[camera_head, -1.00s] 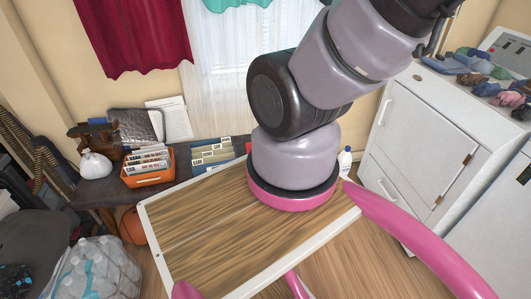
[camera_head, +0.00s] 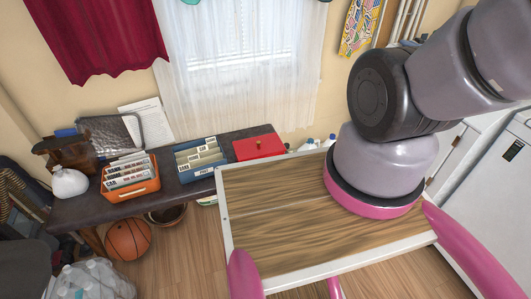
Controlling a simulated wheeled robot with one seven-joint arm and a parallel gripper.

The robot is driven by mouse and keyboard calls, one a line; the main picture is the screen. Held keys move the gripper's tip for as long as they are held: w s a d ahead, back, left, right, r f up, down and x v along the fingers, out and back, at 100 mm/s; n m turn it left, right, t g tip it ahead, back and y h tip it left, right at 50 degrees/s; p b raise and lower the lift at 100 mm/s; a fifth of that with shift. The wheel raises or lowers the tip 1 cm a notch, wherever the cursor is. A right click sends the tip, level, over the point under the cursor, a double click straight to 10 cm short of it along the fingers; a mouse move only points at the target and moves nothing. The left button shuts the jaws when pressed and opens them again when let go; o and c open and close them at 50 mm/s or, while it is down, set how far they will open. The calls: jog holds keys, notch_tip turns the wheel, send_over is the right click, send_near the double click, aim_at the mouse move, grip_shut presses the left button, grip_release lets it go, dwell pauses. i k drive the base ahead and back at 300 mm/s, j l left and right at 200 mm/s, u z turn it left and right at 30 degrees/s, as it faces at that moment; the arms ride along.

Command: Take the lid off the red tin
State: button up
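My arm shows at the right, rising out of the frame at the upper right. My gripper is out of view, so its state is hidden. Nothing of mine is seen touching the tin.
A blue file holder (camera_head: 200,172) stands left of the tin. White bottles (camera_head: 308,145) stand right of the tin. A basketball (camera_head: 128,240) lies on the floor below the bench.

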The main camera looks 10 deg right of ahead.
aim_at(257, 147)
jog(key=i+l+z, duration=0.1)
jog(key=i+z, duration=0.75)
jog(key=k, duration=0.05)
